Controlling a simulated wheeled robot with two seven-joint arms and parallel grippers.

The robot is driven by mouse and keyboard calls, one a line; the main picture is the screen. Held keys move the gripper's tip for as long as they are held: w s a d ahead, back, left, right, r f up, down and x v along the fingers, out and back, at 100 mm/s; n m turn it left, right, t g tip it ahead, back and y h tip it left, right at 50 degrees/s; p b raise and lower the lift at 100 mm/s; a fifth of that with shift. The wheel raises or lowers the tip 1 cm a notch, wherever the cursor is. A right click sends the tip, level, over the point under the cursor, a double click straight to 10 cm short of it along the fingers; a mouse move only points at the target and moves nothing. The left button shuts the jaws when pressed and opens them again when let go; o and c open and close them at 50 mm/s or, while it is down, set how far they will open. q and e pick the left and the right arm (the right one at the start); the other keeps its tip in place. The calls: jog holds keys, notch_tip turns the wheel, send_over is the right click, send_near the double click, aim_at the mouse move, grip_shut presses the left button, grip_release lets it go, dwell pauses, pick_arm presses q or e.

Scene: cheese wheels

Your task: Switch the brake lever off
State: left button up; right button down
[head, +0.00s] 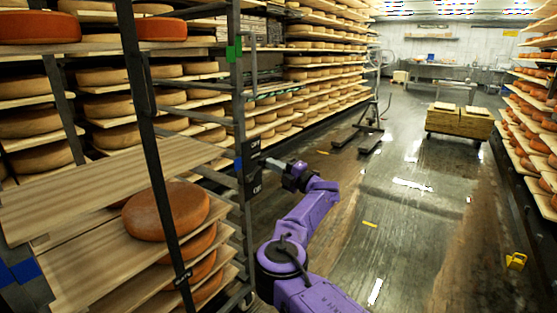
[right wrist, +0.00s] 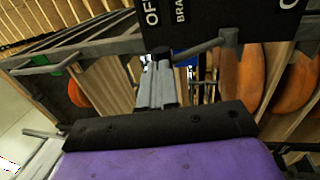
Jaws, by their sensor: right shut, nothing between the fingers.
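The black brake panel (head: 250,170) is fixed on the upright of the cheese cart. In the right wrist view the panel (right wrist: 215,22) shows parts of white lettering, "OF" and "BRA", cut off by the frame edge. The grey brake lever (right wrist: 208,46) slants across below the lettering, its dark-tipped end near my fingers. My right gripper (right wrist: 160,58) is shut and empty, its tips close to that lever end; I cannot tell if they touch. In the head view my right gripper (head: 272,164) is just right of the panel. My left gripper is not in view.
The cart's wooden shelves (head: 110,180) hold orange cheese wheels (head: 165,210). A tall rack of cheeses (head: 325,65) stands behind. The aisle floor (head: 400,230) right of my arm is mostly clear.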

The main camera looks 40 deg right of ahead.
jog(key=w+r+g+p, duration=0.2)
jog(key=p, duration=0.2)
jog(key=w+a+r+g+h+p, duration=0.1)
jog(key=r+p, duration=0.1)
jog(key=p, duration=0.2)
jog(key=shift+w+a+r+g, duration=0.1)
jog(key=shift+w+a+g, duration=0.05)
jog(key=shift+w+g, duration=0.25)
jog(key=shift+w+a+g+p, duration=0.1)
jog(key=shift+w+g+p, duration=0.35)
jog(key=shift+p, duration=0.55)
jog(key=shift+s, duration=0.1)
